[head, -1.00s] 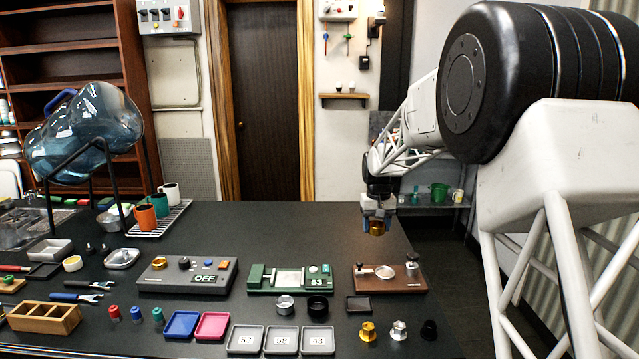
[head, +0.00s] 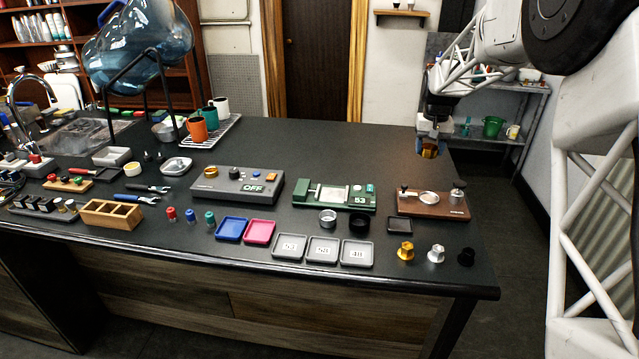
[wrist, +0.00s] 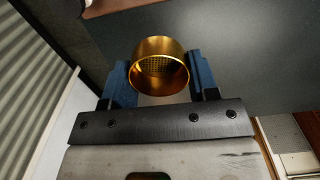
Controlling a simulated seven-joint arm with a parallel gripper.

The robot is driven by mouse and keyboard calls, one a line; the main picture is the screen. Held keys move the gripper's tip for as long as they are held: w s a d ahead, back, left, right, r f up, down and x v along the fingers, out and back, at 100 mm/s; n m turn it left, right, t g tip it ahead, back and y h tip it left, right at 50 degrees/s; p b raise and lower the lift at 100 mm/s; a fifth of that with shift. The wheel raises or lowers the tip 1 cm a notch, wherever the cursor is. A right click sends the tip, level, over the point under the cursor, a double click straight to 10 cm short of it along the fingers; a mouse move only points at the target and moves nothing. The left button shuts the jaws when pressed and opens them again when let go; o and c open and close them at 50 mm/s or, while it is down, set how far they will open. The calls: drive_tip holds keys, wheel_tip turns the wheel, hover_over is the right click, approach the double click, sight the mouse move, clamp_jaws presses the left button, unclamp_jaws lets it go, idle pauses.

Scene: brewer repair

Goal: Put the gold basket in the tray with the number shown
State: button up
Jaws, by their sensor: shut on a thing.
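My gripper (head: 429,152) is shut on the gold basket (wrist: 160,66), a short gold ring with a mesh bottom, held between two blue fingers in the wrist view. In the head view the gold basket (head: 428,149) hangs above the far right end of the dark counter. A green device (head: 334,194) shows the number 53. Three grey trays stand in a row near the front edge: the left tray (head: 276,254) is labelled 53, the middle tray (head: 310,259) 58, the right tray (head: 343,263) 48.
A blue tray (head: 231,237) and a pink tray (head: 260,239) lie left of the grey trays. A silver ring (head: 327,217) and a black ring (head: 359,222) stand behind them. A brown stand (head: 433,208) and gold, silver and black knobs are at the right. The counter's back middle is clear.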

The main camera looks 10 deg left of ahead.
drive_tip(key=s+a+f+n, duration=0.1)
drive_tip(key=s+a+f, duration=0.1)
drive_tip(key=s+a, duration=1.7)
drive_tip(key=s+a+f+n, duration=0.1)
drive_tip(key=s+a, duration=0.3)
drive_tip(key=s, duration=0.8)
drive_tip(key=s+a+f+n, duration=0.1)
drive_tip(key=s+a+f, duration=0.2)
drive_tip(key=s, duration=0.9)
drive_tip(key=shift+a+f, duration=0.2)
drive_tip(key=shift+a, duration=0.4)
drive_tip(key=shift+w+a, duration=0.1)
drive_tip(key=shift+w, duration=0.1)
hover_over(290, 246)
drive_tip(key=shift+f, duration=0.75)
drive_tip(key=shift+f, duration=1.75)
drive_tip(key=shift+f, duration=0.6)
